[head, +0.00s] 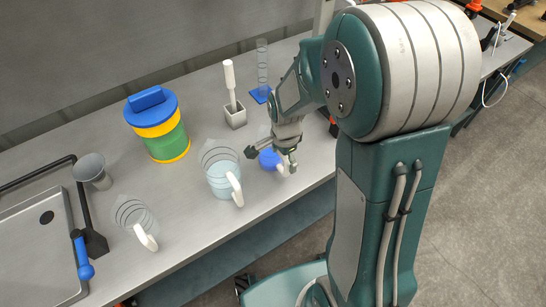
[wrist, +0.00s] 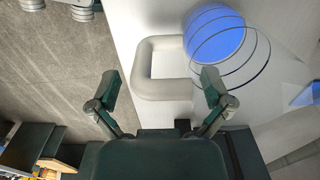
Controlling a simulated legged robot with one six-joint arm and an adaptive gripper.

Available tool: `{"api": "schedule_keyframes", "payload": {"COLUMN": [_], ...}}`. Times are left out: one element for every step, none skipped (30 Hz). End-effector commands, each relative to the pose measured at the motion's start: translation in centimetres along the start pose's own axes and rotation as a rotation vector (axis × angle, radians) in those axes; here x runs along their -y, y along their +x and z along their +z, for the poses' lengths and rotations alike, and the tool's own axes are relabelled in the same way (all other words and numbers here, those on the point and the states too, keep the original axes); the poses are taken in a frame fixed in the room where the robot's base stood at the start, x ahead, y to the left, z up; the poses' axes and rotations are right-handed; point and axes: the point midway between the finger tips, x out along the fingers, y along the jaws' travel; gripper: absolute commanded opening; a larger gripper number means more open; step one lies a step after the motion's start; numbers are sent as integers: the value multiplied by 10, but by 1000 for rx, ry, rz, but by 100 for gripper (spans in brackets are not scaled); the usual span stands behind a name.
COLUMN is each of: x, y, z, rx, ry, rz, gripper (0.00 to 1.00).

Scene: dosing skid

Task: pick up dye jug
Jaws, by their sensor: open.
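The dye jug, a clear jug with deep blue liquid (head: 268,158), stands on the steel bench, partly hidden by my gripper in the head view. In the wrist view its round ringed body (wrist: 222,45) is at upper right, and its white loop handle (wrist: 146,70) points left. My gripper (head: 271,160) is open at the jug. In the wrist view its fingers (wrist: 161,88) are spread wide, with the handle's near end between them. The right fingertip overlaps the jug's rim in the picture; I cannot tell whether it touches. Nothing is held.
A jug with pale blue liquid (head: 222,180) stands just left of the dye jug, and an empty-looking jug (head: 133,216) farther left. Behind are a blue-lidded green and yellow container (head: 165,135), a white-handled tool in a grey block (head: 234,115) and a clear cylinder (head: 262,66). A sink (head: 40,250) is left.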

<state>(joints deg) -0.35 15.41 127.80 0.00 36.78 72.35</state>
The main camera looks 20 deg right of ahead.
Motion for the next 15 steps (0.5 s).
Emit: {"api": "schedule_keyframes", "payload": {"x": [0, 0, 0, 0, 0, 0, 0, 0, 0, 0, 0, 0, 0, 0, 0], "y": [0, 0, 0, 0, 0, 0, 0, 0, 0, 0, -1, 0, 0, 0, 0], "z": [0, 0, 0, 0, 0, 0, 0, 0, 0, 0, 0, 0, 0, 0, 0], "rx": [0, 0, 0, 0, 0, 0, 0, 0, 0, 0, 0, 0, 0, 0, 0], "ry": [0, 0, 0, 0, 0, 0, 0, 0, 0, 0, 0, 0, 0, 0, 0], "rz": [0, 0, 0, 0, 0, 0, 0, 0, 0, 0, 0, 0, 0, 0, 0], "gripper": [100, 100, 91, 78, 64, 46, 33, 20, 17, 17, 17, 17, 17, 17, 17]}}
